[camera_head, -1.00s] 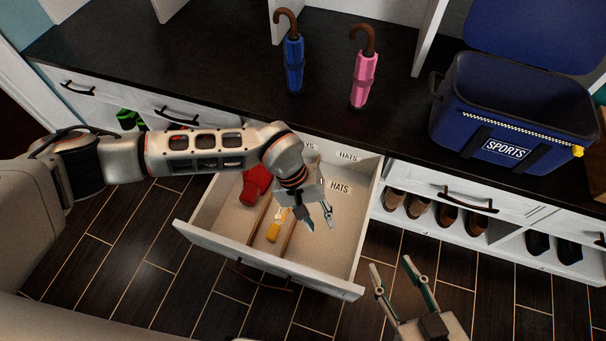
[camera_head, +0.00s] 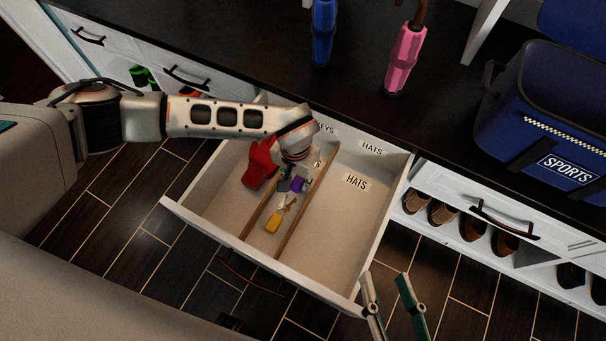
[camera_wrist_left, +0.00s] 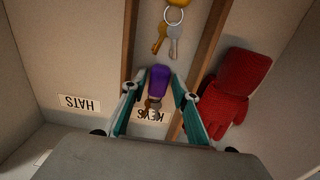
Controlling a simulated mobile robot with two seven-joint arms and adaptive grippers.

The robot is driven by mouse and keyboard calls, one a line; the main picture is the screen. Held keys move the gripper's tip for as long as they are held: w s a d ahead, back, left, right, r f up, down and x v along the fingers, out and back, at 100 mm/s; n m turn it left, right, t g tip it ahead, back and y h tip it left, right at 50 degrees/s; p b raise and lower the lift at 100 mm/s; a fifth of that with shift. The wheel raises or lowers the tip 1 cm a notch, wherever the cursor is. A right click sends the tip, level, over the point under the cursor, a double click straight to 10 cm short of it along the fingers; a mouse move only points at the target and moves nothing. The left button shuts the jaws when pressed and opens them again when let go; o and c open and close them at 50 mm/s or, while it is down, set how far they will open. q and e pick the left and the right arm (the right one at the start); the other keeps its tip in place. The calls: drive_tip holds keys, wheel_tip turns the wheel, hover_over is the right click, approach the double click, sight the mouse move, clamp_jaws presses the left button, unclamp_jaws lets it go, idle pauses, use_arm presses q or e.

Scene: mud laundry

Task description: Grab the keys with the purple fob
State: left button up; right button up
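The keys with the purple fob lie in the middle, KEYS compartment of the open drawer. The purple fob (camera_head: 297,184) shows beside my left gripper (camera_head: 293,182). In the left wrist view the purple fob (camera_wrist_left: 160,78) sits between the fingertips of my left gripper (camera_wrist_left: 159,80), with a small gap on each side. That gripper is open, low in the compartment. The keys of this set (camera_wrist_left: 153,105) are partly visible below the fob. My right gripper (camera_head: 388,292) is open and empty, outside the drawer at its front right corner.
Keys with a yellow fob (camera_head: 273,222) lie nearer the drawer front in the same compartment. Wooden dividers (camera_head: 297,218) flank it. A red glove (camera_head: 260,164) lies in the left compartment. The right HATS compartment (camera_head: 340,228) is empty. The black counter (camera_head: 235,65) overhangs behind.

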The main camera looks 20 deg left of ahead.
use_arm(q)
drive_tip(key=shift+f, duration=0.35)
drive_tip(key=shift+w+r, duration=0.15)
drive_tip(key=shift+r, duration=0.05)
clamp_jaws()
